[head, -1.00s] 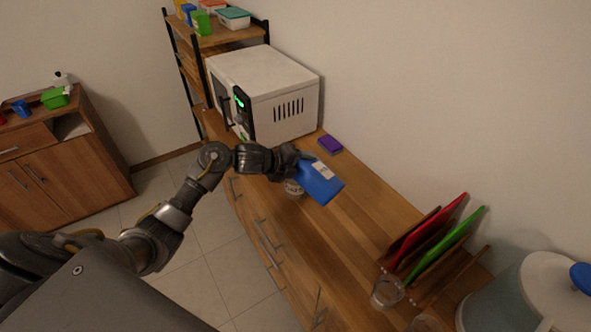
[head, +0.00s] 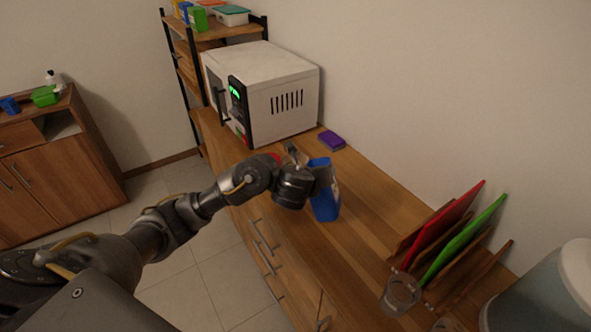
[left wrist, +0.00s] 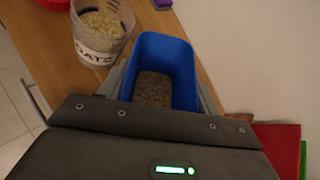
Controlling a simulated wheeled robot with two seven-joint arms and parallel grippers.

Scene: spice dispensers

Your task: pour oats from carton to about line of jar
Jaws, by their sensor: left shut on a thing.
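My left gripper (head: 316,180) is shut on a blue open-topped carton (head: 325,200), held upright or nearly so over the wooden counter (head: 370,230). In the left wrist view, the carton (left wrist: 182,62) sits between the two fingers, with brownish oats (left wrist: 153,89) low inside it. A clear jar (left wrist: 103,50) labelled OATS stands beside the carton, apart from its opening. Pale oats (left wrist: 100,24) show inside the jar, and dark marks show near its rim. The jar is hidden or not clearly visible behind my arm in the head view. My right gripper is not in view.
A white microwave (head: 280,88) stands at the counter's far end, with a purple block (head: 331,140) near it. Red (head: 445,222) and green (head: 463,242) boards stand in a rack by the wall. An empty-looking glass (head: 399,294) is in front. The middle of the counter is clear.

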